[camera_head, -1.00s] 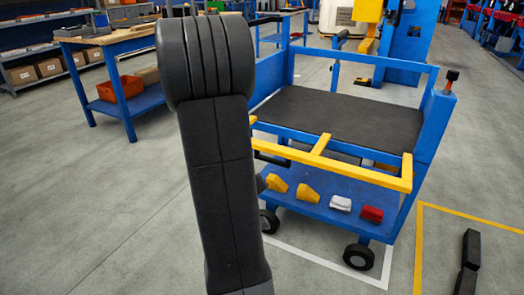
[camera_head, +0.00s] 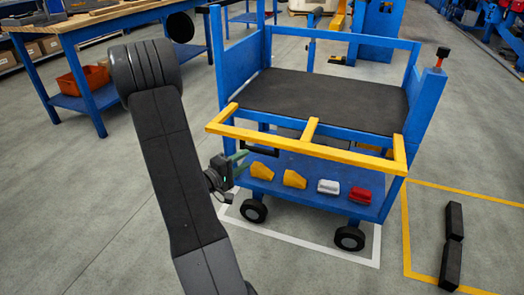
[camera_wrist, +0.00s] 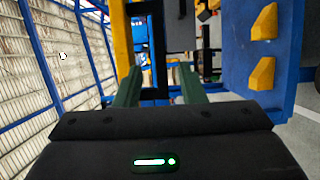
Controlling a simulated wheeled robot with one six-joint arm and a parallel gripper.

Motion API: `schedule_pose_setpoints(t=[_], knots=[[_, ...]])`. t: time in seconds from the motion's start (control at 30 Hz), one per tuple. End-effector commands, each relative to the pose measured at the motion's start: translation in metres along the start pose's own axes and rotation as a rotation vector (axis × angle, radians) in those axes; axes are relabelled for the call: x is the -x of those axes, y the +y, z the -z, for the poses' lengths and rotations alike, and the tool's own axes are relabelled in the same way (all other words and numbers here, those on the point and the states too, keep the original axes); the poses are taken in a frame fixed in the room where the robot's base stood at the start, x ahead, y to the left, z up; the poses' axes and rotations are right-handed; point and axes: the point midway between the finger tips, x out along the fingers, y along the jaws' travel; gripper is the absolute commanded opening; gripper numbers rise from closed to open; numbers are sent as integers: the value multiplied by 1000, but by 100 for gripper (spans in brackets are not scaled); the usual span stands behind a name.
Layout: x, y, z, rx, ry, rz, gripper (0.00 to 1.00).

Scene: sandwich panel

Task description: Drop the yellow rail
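The yellow rail (camera_head: 290,139) is a flat frame sticking out level from the front of the blue cart (camera_head: 228,70), above its lower shelf. A black handle (camera_head: 262,151) hangs under the rail's left part. My gripper (camera_head: 240,161), with green fingers, is just below the rail's left end and left of the handle. In the wrist view, the fingers (camera_wrist: 160,84) are apart, with the black handle (camera_wrist: 157,95) ahead near their tips. The yellow rail (camera_wrist: 122,40) runs up the picture at the left finger. I cannot tell whether the fingers touch the handle.
The cart's lower shelf (camera_head: 307,197) carries two yellow wedges (camera_head: 262,171), a white block (camera_head: 328,187) and a red block (camera_head: 360,194). A workbench (camera_head: 100,18) stands at back left. Floor before the cart is clear.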

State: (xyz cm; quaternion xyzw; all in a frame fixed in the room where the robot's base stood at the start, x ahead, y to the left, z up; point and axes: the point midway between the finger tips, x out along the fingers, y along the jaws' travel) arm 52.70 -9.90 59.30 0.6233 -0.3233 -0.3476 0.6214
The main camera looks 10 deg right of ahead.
Motion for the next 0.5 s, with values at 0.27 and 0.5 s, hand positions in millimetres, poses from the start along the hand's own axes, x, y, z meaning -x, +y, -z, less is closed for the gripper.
schedule_pose_setpoints(t=[0.27,0.5], knots=[[-57,-4,-1,-4,-3,0,36],[-90,-2,0,-2,0,0,36]])
